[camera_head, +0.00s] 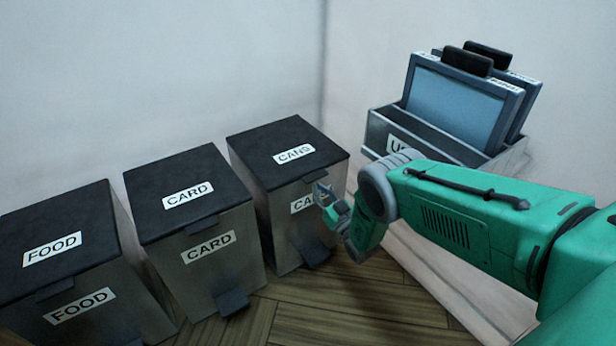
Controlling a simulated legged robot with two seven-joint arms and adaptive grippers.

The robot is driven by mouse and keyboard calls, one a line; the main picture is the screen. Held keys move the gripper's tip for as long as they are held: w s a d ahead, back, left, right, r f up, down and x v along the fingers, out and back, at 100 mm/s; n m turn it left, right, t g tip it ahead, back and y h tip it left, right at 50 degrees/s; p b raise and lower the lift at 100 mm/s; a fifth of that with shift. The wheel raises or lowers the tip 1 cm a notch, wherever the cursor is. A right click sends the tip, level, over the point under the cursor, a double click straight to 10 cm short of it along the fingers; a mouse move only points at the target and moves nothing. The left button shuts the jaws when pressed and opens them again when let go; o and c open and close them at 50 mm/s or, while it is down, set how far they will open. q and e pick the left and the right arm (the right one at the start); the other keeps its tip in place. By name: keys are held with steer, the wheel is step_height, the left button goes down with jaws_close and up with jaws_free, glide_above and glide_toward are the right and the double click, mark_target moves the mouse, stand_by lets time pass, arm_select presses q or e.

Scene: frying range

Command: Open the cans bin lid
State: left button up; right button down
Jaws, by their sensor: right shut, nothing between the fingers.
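The cans bin (283,222) is a grey metal box with a black lid (268,142), third from the left against the wall. The lid lies flat and closed, with a white CANS label on top. A black pedal (314,252) sticks out at its foot. My right gripper (320,190) is in front of the bin's upper front face, just below the lid's front edge, and partly covers the front label. Its fingers are shut and empty. I cannot tell whether it touches the bin or the lid. My left gripper is out of view.
The card bin (165,256) and the food bin (140,306) stand to the left, lids closed. A grey wall box (421,136) with tablet-like panels is at the upper right, behind my right arm. Wooden floor (345,305) is clear in front.

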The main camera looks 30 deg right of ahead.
mark_target(315, 175)
steer(key=shift+r, duration=0.1)
steer(key=r+p, duration=0.1)
steer(key=r, duration=0.1)
steer(key=w+r+p, duration=0.1)
steer(key=r, duration=0.1)
steer(key=r+p, duration=0.1)
steer(key=shift+w+r+p, duration=0.35)
steer(key=shift+w+r, duration=0.05)
steer(key=shift+f, duration=0.1)
steer(key=r+p, duration=0.1)
steer(key=r, duration=0.1)
steer(key=w+r+p, duration=0.1)
steer(key=r+p, duration=0.2)
steer(key=r, duration=0.2)
steer(key=shift+w+a, duration=0.15)
steer(key=shift+w, duration=0.15)
